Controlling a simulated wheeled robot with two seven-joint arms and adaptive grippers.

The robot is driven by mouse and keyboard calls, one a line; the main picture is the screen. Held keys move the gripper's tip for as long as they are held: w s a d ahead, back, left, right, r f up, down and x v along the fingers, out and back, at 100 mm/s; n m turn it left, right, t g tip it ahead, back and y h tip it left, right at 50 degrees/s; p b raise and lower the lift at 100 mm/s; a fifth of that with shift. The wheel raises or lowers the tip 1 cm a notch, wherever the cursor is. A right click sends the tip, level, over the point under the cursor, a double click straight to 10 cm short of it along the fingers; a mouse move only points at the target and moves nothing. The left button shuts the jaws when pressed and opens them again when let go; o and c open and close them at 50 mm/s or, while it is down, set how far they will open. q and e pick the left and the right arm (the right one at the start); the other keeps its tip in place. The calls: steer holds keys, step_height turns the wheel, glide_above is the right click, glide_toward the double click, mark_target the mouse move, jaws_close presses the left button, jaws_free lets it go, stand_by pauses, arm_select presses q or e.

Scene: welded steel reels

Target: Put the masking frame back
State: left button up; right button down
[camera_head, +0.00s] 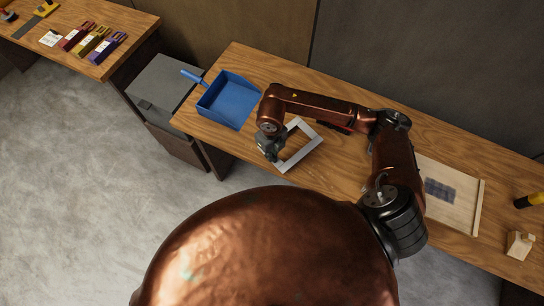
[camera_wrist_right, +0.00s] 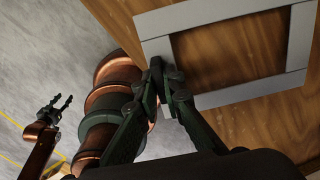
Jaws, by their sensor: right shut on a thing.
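The masking frame (camera_head: 303,153) is a light grey, flat, open rectangle at the front of the long wooden table in the head view. It also shows in the right wrist view (camera_wrist_right: 250,91), with wood visible through its opening. My right gripper (camera_head: 270,150) is shut on the frame's near-left side. In the right wrist view its dark fingers (camera_wrist_right: 165,70) meet at the frame's edge. I cannot tell whether the frame touches the table. My left gripper (camera_wrist_right: 62,104) shows only in the right wrist view, far from the frame, with its fingers apart and empty.
A blue dustpan (camera_head: 229,98) lies left of the frame. A pale board (camera_head: 447,208) with a dark grid patch lies to the right. A wooden block (camera_head: 519,244) and a yellow-black tool (camera_head: 530,200) are at the far right. Several colored items lie on the left table (camera_head: 130,25).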

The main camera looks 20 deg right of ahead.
steer(key=shift+f, duration=1.6)
steer(key=shift+w, duration=0.1)
steer(key=shift+f, duration=0.2)
steer(key=c, duration=2.1)
jaws_free()
steer(key=shift+r, duration=0.1)
steer(key=shift+o, duration=0.3)
steer(key=shift+r+p, duration=0.1)
steer(key=shift+p, duration=0.2)
step_height(320, 180, up, 12)
steer(key=shift+b, duration=0.5)
